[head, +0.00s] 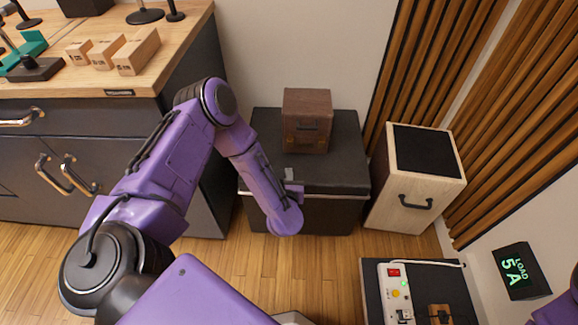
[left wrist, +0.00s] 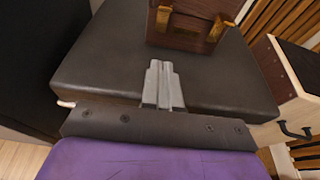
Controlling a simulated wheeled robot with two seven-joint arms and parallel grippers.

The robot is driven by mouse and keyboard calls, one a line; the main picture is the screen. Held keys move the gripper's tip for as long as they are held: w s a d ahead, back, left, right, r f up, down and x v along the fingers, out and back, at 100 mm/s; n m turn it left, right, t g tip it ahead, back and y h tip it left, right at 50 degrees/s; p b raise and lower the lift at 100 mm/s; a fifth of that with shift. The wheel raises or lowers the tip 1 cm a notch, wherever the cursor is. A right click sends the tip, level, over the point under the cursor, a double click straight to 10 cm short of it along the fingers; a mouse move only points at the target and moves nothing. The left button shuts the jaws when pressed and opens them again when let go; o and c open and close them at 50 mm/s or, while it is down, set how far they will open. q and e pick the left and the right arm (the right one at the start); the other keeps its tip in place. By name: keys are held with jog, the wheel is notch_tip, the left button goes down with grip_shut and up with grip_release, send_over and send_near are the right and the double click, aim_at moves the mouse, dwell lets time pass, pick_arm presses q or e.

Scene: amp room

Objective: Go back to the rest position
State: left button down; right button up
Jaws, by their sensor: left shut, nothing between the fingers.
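My left arm (head: 165,165) reaches in from the left, bent at the elbow, its forearm hanging down in front of a black case. My left gripper (head: 292,184) is mostly hidden behind the forearm in the head view. In the left wrist view the gripper (left wrist: 162,70) is shut with its grey fingers together and nothing between them. It shows over the dark top of the black case (left wrist: 95,60), short of a brown wooden box. Whether it touches the case top I cannot tell. My right gripper is not in view.
The black case (head: 345,172) bears the brown box (head: 306,122). A pale wooden cabinet (head: 412,180) stands to its right. A workbench (head: 85,85) with small boxes is at the upper left. A power strip (head: 396,290) and load display (head: 518,270) are lower right. Wooden floor (head: 330,262) lies open between.

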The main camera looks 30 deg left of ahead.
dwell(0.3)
pick_arm(q)
jog(key=s+d+f+m+g+h+p, duration=0.4)
jog(key=s+m, duration=0.7)
jog(key=m, duration=1)
jog(key=s+a+r+m+g+p, duration=0.1)
jog(key=s+r+m+g+p, duration=0.1)
jog(key=s+m, duration=0.5)
jog(key=s+a+r+m+g+p, duration=0.2)
jog(key=s+r+m+g+p, duration=0.1)
jog(key=s+m, duration=0.4)
jog(key=s+r+p, duration=0.1)
jog(key=s, duration=0.2)
jog(key=shift+s, duration=0.3)
jog(key=shift+a+r, duration=0.1)
